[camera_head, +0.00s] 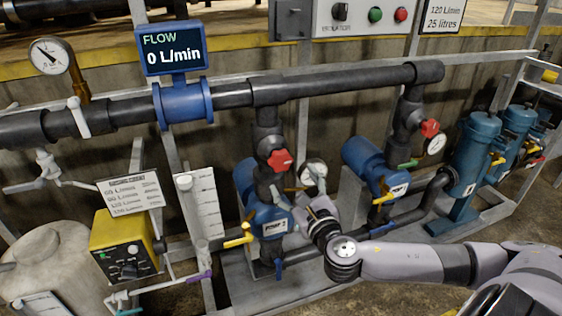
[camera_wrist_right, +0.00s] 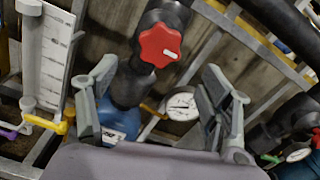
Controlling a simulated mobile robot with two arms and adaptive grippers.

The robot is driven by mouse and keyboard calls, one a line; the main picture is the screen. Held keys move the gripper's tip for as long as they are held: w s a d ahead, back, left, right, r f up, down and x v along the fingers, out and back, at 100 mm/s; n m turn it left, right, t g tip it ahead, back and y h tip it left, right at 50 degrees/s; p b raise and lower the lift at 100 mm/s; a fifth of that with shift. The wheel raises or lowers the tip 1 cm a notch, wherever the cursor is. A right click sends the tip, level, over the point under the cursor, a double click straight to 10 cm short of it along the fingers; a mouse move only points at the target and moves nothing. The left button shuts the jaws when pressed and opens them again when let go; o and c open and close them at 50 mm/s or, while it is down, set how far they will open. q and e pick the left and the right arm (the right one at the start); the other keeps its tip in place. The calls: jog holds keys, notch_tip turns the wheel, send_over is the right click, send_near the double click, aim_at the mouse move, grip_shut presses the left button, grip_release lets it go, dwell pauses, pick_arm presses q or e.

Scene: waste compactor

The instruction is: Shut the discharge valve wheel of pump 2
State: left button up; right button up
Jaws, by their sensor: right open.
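The red lobed valve wheel (camera_head: 281,160) sits on the dark vertical discharge pipe above the blue pump labelled PUMP 2 (camera_head: 273,226). The wheel also shows in the right wrist view (camera_wrist_right: 159,45), with a white mark on its face. My right gripper (camera_head: 308,189) is just below and right of the wheel in the head view. In the wrist view its open fingers (camera_wrist_right: 157,80) stand apart, with the wheel beyond them and between them, slightly higher. Nothing is between the fingers, and they look apart from the wheel. My left gripper is not in view.
A round gauge (camera_head: 312,172) stands close beside the pipe, near my right fingers. A second pump with its own red wheel (camera_head: 429,128) is to the right. The flow display (camera_head: 174,49) reads 0 L/min. A yellow-handled lever (camera_head: 240,238) sticks out at pump 2's left.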

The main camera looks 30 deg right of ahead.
aim_at(282, 164)
jog(key=x, duration=0.9)
jog(key=shift+w, duration=0.3)
jog(key=shift+c, duration=0.3)
jog(key=c, duration=1.1)
